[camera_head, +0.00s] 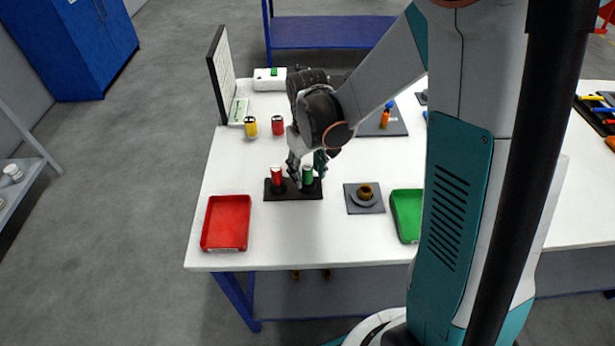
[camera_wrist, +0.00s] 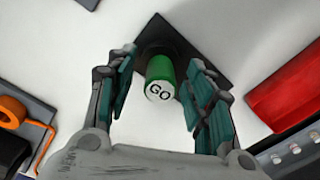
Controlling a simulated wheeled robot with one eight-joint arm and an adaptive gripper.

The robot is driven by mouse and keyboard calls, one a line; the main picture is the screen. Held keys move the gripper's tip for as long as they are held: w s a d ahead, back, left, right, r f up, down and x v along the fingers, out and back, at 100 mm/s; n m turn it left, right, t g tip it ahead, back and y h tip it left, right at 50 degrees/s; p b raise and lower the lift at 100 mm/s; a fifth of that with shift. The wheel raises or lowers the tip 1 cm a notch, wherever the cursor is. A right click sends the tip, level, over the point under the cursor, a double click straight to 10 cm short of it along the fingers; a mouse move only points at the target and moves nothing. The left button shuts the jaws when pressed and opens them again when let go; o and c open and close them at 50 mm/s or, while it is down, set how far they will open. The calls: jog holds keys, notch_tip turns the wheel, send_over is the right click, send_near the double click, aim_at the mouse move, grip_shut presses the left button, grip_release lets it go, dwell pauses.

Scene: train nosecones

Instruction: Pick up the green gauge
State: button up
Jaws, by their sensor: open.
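The green gauge (camera_head: 308,175) is a small upright cylinder on a black stand (camera_head: 293,193) on the white table. In the wrist view its pale end, marked "GO", faces the camera on the green gauge (camera_wrist: 160,82). My gripper (camera_head: 306,168) is open, with one finger on each side of the gauge. In the wrist view small gaps show between the gauge and the fingers of my gripper (camera_wrist: 160,95). A red gauge (camera_head: 277,176) stands on the same black stand to the left, close to my gripper in the head view.
A red tray (camera_head: 227,222) lies front left and a green tray (camera_head: 407,214) to the right. A grey plate with a brass ring (camera_head: 365,192) lies between the stand and green tray. A yellow can (camera_head: 250,127) and a red can (camera_head: 278,126) stand behind.

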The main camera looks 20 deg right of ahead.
jog(key=shift+c, duration=0.3)
grip_shut()
jog(key=shift+r, duration=0.15)
